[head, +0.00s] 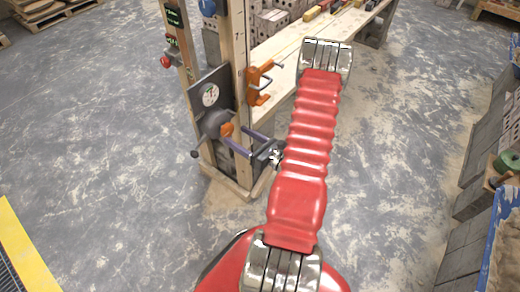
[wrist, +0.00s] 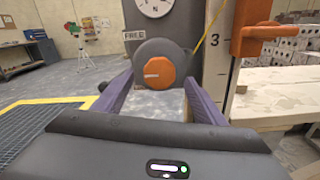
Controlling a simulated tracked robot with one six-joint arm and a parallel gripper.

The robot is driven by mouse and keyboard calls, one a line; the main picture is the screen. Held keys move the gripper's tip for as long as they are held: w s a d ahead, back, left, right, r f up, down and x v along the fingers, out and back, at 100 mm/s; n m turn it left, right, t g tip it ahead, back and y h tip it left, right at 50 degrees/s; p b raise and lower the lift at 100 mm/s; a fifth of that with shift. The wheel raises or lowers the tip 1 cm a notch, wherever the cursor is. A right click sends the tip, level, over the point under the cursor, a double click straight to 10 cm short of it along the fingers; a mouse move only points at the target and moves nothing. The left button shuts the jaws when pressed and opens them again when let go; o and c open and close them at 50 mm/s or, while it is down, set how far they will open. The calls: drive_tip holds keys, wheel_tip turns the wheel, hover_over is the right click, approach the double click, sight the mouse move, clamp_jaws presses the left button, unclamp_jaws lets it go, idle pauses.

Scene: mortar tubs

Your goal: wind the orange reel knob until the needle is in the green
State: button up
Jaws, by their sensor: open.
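The orange reel knob (head: 227,129) sits on a round grey reel housing (head: 212,122) on the wooden post stand. In the wrist view the knob (wrist: 158,73) is a round orange disc with a pale mark lying about level, facing me. My gripper (wrist: 157,80) is open, its two purple fingers on either side of the knob in that view. I cannot tell whether they reach around it; no contact shows. In the head view my gripper (head: 236,140) points at the knob from the right. The dial (head: 210,95) is white with a green part; its needle is too small to read.
An orange clamp (head: 260,82) is fixed to the post right of the dial; it also shows in the wrist view (wrist: 258,32). A plank bench (head: 320,32) with blocks stands behind. A "FREE" label (wrist: 134,35) is left above the knob. Open floor lies left.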

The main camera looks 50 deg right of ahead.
drive_tip(key=s, duration=0.9)
drive_tip(key=shift+s+d, duration=0.15)
drive_tip(key=shift+s, duration=0.25)
drive_tip(key=shift+f, duration=0.15)
idle(1.1)
